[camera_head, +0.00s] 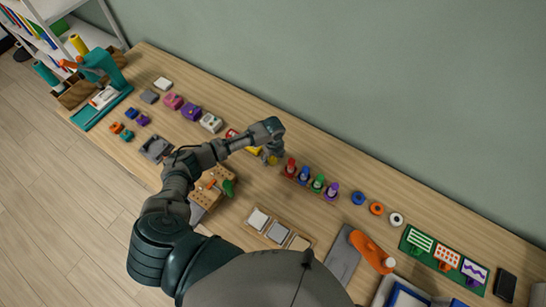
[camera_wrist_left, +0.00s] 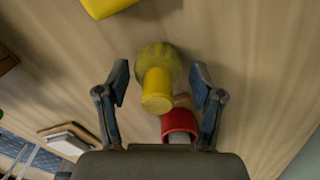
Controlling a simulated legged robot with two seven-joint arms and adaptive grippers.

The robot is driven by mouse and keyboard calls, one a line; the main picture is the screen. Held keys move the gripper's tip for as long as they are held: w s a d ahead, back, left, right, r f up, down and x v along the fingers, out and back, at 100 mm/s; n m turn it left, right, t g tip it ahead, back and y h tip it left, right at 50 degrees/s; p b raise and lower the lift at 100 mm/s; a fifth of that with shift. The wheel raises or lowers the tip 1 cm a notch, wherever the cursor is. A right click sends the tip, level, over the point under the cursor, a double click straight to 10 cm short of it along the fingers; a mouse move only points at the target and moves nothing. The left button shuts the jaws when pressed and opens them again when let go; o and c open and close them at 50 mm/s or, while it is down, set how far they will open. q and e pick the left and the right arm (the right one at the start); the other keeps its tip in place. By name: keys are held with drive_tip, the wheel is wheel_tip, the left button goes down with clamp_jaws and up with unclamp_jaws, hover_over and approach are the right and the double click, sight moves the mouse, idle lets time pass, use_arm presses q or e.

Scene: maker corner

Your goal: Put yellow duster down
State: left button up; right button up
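The yellow duster (camera_wrist_left: 158,85) shows in the left wrist view with its round head away from the camera and its handle toward it. It appears to rest upright on the wooden table. My left gripper (camera_wrist_left: 160,75) is open, with one finger on each side of the duster and a gap on both sides. In the head view my left gripper (camera_head: 274,150) is over the table and hides most of the duster; a small yellow part (camera_head: 270,160) shows below it. My right gripper is not in view.
A red-topped peg (camera_head: 290,168) stands close by, first in a row of coloured pegs; a red cylinder (camera_wrist_left: 179,125) shows close to the duster. A yellow block (camera_head: 253,150) lies left of the gripper. A tray of square pads (camera_head: 279,233) lies in front.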

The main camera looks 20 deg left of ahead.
use_arm(q)
wheel_tip(320, 180, up, 12)
drive_tip(key=shift+r, duration=0.1)
idle(0.5)
idle(0.5)
